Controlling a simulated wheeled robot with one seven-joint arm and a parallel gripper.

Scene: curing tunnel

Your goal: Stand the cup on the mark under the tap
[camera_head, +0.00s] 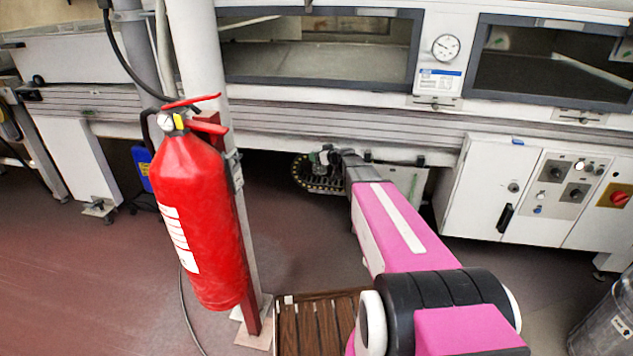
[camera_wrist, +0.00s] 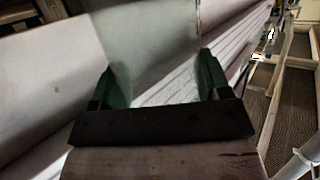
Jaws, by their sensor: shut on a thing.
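In the wrist view my gripper (camera_wrist: 157,80) has its two green fingers on either side of a pale grey-green, smooth-walled thing (camera_wrist: 145,40), which I take to be the cup. In the head view my pink arm reaches forward to the underside of the long machine, and I cannot make out the cup there. I cannot pick out the tap or the mark in either view.
A red fire extinguisher (camera_head: 195,220) hangs on a post left of my arm. A brown slatted wooden surface (camera_head: 318,325) lies low in front. The machine (camera_head: 300,105) spans the back, with white control cabinets (camera_head: 490,185) at right. A metal bin (camera_head: 605,320) stands at the lower right.

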